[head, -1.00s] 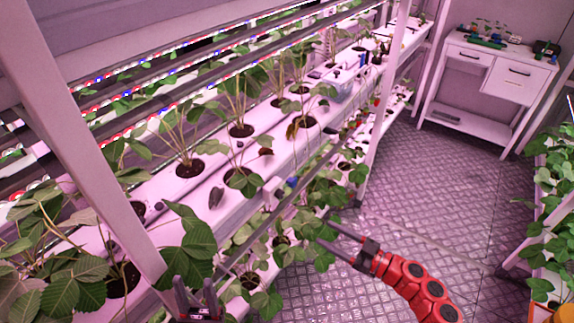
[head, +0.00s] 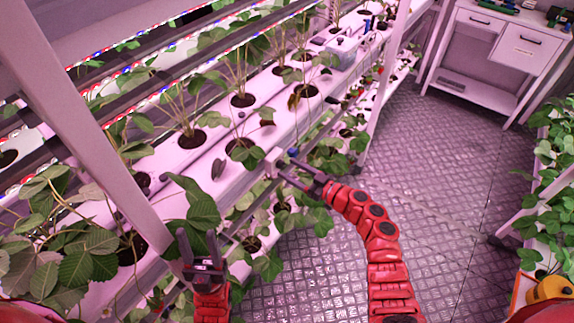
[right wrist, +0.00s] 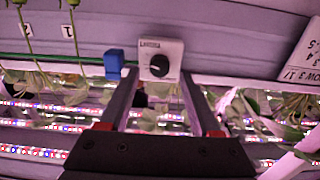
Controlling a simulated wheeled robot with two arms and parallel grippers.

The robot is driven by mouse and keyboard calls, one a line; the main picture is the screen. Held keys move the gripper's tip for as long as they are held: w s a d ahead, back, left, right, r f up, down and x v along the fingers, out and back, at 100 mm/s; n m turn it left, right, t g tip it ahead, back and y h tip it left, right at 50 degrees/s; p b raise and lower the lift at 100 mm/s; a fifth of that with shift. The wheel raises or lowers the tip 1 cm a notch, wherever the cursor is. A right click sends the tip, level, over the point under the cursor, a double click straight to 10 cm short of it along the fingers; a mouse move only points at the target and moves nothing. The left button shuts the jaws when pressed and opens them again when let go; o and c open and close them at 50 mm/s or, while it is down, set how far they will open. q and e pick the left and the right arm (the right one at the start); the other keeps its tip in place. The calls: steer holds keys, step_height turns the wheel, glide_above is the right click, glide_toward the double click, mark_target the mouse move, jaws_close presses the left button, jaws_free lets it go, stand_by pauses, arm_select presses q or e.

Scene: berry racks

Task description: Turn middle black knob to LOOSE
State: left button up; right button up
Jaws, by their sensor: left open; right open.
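In the right wrist view a black knob (right wrist: 160,65) sits on a small white plate (right wrist: 148,49) with a label above it too blurred to read. My right gripper (right wrist: 159,76) is open, its two fingers reaching up on either side of the plate, with the knob between the tips; contact cannot be told. In the head view my right gripper (head: 282,170) is at the front edge of the plant rack, and the knob cannot be made out there. My left gripper (head: 198,238) is open and empty, pointing up among leaves at the lower left.
A small blue block (right wrist: 114,64) is just left of the white plate, close to the left finger. A pale rack post (head: 85,140) and leafy plants (head: 90,255) crowd the left. The metal floor (head: 440,200) is clear toward the white table (head: 490,55).

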steer(key=shift+x, duration=1.05)
steer(key=shift+f, duration=0.1)
steer(key=shift+c, duration=0.2)
jaws_close()
